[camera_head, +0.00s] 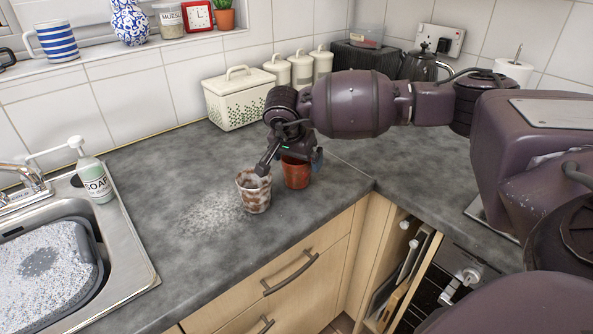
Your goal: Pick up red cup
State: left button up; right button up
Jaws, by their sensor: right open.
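A red cup (296,174) stands upright on the dark grey counter (150,190), near the counter's inner corner. A white cup with brown patches (253,192) stands just left of it. My right gripper (289,166) reaches in from the right and points down over the red cup. Its fingers are open, one on the left between the two cups' rims and one at the red cup's right side. Part of the red cup's rim is hidden behind the gripper. I cannot tell whether the fingers touch it. My left gripper is not in view.
A sink (130,262) with soapy water and a soap bottle (93,176) are at the left. A cream bread bin (238,98) and several canisters stand behind, along the tiled wall. The counter's front edge is close to both cups. A pale patch marks the counter left of them.

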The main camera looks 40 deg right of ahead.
jog(key=c, duration=0.8)
jog(key=shift+r, duration=0.1)
